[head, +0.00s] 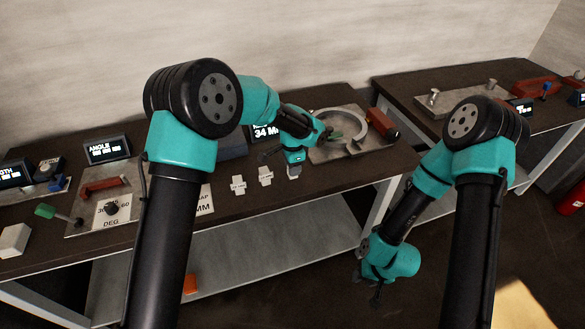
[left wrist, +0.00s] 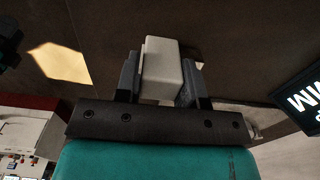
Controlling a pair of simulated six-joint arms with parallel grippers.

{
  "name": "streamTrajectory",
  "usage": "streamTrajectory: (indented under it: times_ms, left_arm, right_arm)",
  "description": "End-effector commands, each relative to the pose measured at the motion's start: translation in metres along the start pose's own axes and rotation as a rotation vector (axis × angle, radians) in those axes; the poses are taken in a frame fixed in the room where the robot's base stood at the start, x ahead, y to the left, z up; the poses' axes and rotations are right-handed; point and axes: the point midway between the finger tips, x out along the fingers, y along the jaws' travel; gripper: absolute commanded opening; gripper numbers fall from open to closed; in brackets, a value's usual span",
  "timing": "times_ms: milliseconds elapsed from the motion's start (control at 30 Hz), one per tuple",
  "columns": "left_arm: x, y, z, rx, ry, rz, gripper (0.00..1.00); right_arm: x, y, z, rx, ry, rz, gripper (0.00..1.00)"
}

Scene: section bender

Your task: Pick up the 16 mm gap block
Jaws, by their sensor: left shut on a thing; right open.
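My left gripper (head: 294,162) is shut on a pale gap block (head: 293,172) near the front edge of the bench. In the left wrist view the block (left wrist: 162,70) sits between the two fingers, its face plain and white. No size marking on it can be read. Two more white gap blocks stand on the bench to the left of the gripper, one nearer (head: 265,176) and one further left (head: 238,185). Their small labels are too blurred to read. My right gripper (head: 376,292) hangs open and empty, low in front of the benches.
A bender plate with a curved grey section (head: 352,130) lies right of the left gripper. A red part (head: 383,123) stands beside it. A display reading 34 M (head: 265,132) is partly hidden behind my arm. A white cube (head: 13,240) sits at the far left. A second bench is right.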

Motion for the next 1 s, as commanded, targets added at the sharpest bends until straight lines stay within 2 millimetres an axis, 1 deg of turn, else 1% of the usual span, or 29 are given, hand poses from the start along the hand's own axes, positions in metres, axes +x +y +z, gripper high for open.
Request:
streamTrajectory:
  times_ms: [167,367,467,667,767,867,1000]
  left_arm:
    - [-0.006,0.0,0.0,0.0,0.001,-0.002,0.11]
    - [-0.025,0.0,-0.001,0.001,0.001,-0.002,0.11]
    - [-0.037,0.0,-0.001,0.0,0.002,-0.002,0.11]
    - [-0.038,0.024,0.008,0.002,-0.001,0.0,0.11]
    - [-0.04,0.04,0.013,0.004,-0.001,-0.001,0.11]
    - [-0.042,0.06,0.021,0.003,-0.001,0.0,0.11]
    - [-0.045,0.093,0.032,0.004,-0.001,0.0,0.11]
  right_arm:
    - [0.0,0.0,0.0,0.0,0.0,0.0,0.43]
    - [0.0,0.0,0.0,0.0,0.0,0.0,0.43]
    - [0.0,0.0,0.0,0.0,0.0,0.0,0.43]
    - [0.0,0.0,0.0,0.0,0.0,0.0,0.43]
    - [0.0,0.0,0.0,0.0,0.0,0.0,0.43]
    - [0.0,0.0,0.0,0.0,0.0,0.0,0.43]
    - [0.0,0.0,0.0,0.0,0.0,0.0,0.43]
